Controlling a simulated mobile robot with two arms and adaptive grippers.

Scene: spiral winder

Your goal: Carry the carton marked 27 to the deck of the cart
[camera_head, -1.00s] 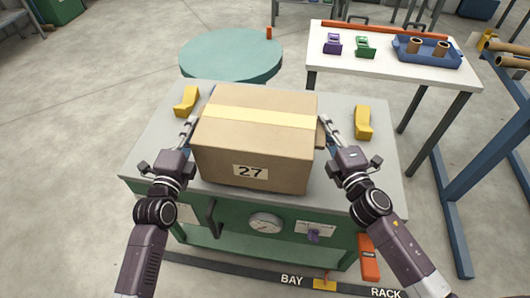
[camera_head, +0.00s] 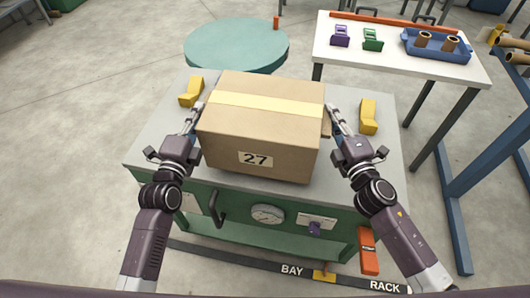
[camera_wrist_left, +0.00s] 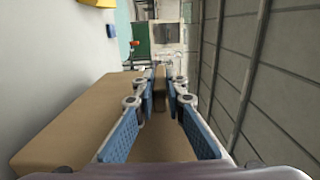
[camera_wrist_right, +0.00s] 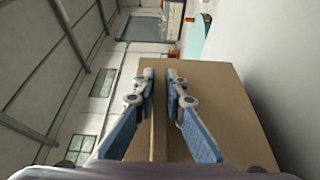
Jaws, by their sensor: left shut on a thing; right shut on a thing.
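The brown carton marked 27 (camera_head: 258,135) has a pale tape strip across its top. It is upright over the grey top of a green cabinet (camera_head: 152,149); I cannot tell whether it touches that top. My left gripper (camera_head: 197,112) is at its left side and my right gripper (camera_head: 335,112) at its right side. In the left wrist view, the fingers (camera_wrist_left: 160,85) are shut on a brown strip on the carton's side. In the right wrist view, the fingers (camera_wrist_right: 160,85) are likewise shut on the opposite strip. I cannot identify the cart's deck for sure.
Yellow blocks (camera_head: 191,92) (camera_head: 369,115) stand on the cabinet top on both sides. A round teal table (camera_head: 236,45) is behind. A white table (camera_head: 385,70) with a blue tray (camera_head: 436,47) is at back right. A blue frame (camera_head: 449,205) stands at right. Open floor lies left.

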